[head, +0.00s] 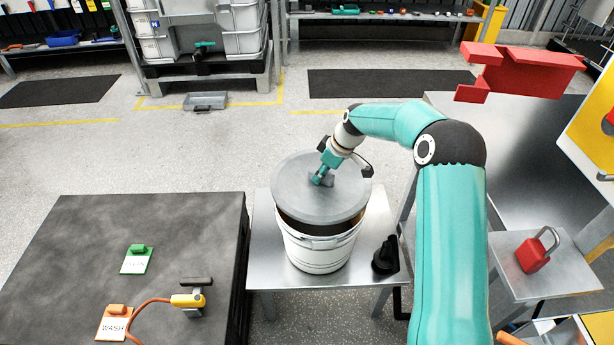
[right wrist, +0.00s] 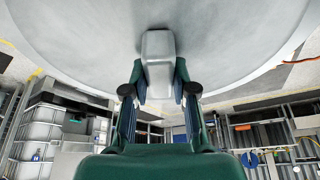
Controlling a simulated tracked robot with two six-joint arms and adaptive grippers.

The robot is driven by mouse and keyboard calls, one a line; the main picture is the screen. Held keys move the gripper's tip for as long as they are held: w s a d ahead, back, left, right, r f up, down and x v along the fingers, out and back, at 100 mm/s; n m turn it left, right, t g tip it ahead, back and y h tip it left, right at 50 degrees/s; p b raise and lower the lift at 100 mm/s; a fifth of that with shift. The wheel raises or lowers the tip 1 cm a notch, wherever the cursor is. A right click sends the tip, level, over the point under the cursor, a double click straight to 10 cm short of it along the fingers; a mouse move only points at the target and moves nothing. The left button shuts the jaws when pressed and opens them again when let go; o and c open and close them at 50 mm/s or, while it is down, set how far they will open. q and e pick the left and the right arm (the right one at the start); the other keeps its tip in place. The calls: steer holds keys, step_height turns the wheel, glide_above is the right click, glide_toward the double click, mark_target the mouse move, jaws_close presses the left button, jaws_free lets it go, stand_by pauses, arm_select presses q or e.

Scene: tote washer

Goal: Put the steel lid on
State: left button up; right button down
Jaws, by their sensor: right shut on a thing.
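The steel lid (head: 304,200) is a grey round disc with a small block-shaped handle in its middle. My right gripper (head: 322,178) is shut on that handle, and the right wrist view shows the handle (right wrist: 158,62) between both fingers (right wrist: 158,88). The lid is over the mouth of a white bucket (head: 318,250). A dark gap shows under the lid's near edge, so it looks tilted or raised there. Whether its far edge touches the rim is hidden. My left gripper is not in view.
The bucket stands on a steel table (head: 270,235), with a black object (head: 385,258) beside it. A dark table (head: 190,225) at left holds a yellow tool (head: 188,300) and tagged cards (head: 137,260). A red padlock (head: 533,255) lies at right.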

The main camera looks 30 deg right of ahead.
mark_target(321, 190)
stand_by(0.4)
steer(key=shift+s+f+b, duration=0.1)
steer(key=shift+b, duration=0.25)
steer(key=shift+f+b, duration=2.55)
steer(key=shift+f, duration=0.55)
steer(key=shift+s+r, duration=0.1)
steer(key=shift+f+b, duration=0.25)
steer(key=shift+b, duration=0.3)
